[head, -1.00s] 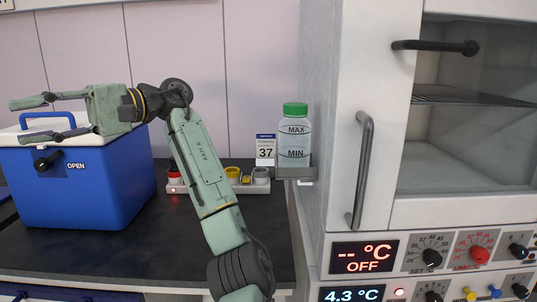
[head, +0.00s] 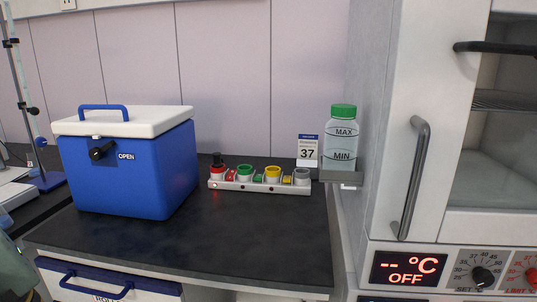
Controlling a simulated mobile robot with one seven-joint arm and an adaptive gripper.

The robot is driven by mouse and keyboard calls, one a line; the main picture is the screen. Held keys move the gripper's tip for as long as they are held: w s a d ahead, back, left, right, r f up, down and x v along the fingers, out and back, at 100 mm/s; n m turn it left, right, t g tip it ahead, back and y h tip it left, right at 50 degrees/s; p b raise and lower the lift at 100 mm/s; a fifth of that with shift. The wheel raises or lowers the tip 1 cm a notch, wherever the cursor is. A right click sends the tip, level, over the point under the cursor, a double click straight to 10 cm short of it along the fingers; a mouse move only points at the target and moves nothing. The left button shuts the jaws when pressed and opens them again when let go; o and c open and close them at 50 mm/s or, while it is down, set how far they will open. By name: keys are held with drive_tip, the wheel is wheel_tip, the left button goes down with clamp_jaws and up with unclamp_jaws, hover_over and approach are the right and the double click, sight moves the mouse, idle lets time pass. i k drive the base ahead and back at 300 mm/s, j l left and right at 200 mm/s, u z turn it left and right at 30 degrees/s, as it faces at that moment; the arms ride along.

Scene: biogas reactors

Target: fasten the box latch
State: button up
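The blue cool box (head: 125,178) with a white lid (head: 135,121) and blue carry handle stands on the dark bench at left. The lid looks down on the box. A black latch knob (head: 102,151) sits on its front face, pointing sideways, beside the word OPEN. My gripper is out of the picture. Only a green part of my own arm shows at the lower left edge, apart from the box.
A white rack (head: 259,182) with coloured caps stands on the dark bench (head: 225,235). A green-capped bottle (head: 340,140) sits on a bracket by the oven (head: 405,160). A drawer (head: 100,285) is below. The bench before the box is clear.

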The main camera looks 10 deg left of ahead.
sight(96, 153)
drive_tip(key=i+u, duration=0.1)
drive_tip(key=u, duration=0.3)
drive_tip(key=i+u, duration=0.1)
drive_tip(key=u, duration=0.3)
drive_tip(key=i+u, duration=0.1)
drive_tip(key=u, duration=0.3)
